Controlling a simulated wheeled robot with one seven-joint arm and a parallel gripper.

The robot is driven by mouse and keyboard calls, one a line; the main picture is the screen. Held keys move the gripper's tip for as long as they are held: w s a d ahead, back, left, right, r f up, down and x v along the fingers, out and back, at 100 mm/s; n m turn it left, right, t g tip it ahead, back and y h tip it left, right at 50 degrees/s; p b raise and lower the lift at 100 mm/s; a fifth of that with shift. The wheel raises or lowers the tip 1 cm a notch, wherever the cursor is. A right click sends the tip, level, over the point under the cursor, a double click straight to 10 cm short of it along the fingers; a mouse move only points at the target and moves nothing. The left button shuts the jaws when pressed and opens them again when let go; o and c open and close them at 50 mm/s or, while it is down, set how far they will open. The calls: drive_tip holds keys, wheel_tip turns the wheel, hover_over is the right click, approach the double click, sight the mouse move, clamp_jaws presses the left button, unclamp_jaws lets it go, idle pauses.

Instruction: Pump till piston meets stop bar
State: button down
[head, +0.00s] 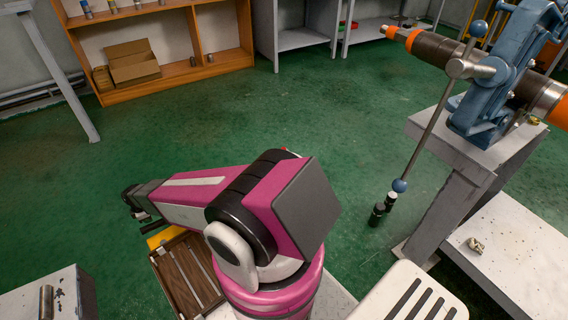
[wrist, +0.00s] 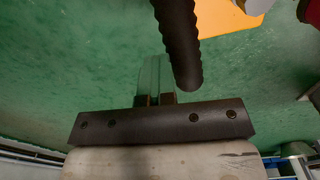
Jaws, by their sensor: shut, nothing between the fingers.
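A black ribbed handle grip (wrist: 180,45) hangs from the top of the wrist view, just right of and partly over my gripper (wrist: 156,75). My gripper's fingers are together with nothing between them, and the grip is outside them. I cannot tell whether they touch. A yellow plate (wrist: 235,18) lies behind the grip; a yellow piece (head: 165,237) also shows in the head view, beside my arm. My gripper (head: 138,208) is small and dark at the left end of my pink arm there. I cannot make out a piston or a stop bar.
A blue pipe vise (head: 490,100) with a long lever stands on a grey bench (head: 430,130) at right. An orange shelf (head: 175,75) with a cardboard box is at the back left. A grey block (head: 50,295) stands at lower left.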

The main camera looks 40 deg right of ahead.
sight(152, 229)
drive_tip(key=shift+s+a+f, duration=0.1)
drive_tip(key=shift+s+f, duration=0.35)
drive_tip(key=shift+f, duration=0.15)
drive_tip(key=shift+s+f, duration=0.4)
drive_tip(key=shift+f, duration=0.2)
drive_tip(key=shift+s+a+f, duration=0.25)
drive_tip(key=shift+f, duration=0.45)
drive_tip(key=shift+s+a+f, duration=0.2)
drive_tip(key=shift+a+f, duration=0.05)
drive_tip(key=shift+f, duration=0.55)
drive_tip(key=shift+s+d, duration=0.1)
drive_tip(key=shift+d, duration=0.05)
drive_tip(key=r, duration=0.7)
drive_tip(key=shift+d+r, duration=0.35)
wheel_tip(152, 229, up, 8)
drive_tip(key=d, duration=0.2)
drive_tip(key=shift+f, duration=0.25)
drive_tip(key=shift+f, duration=0.1)
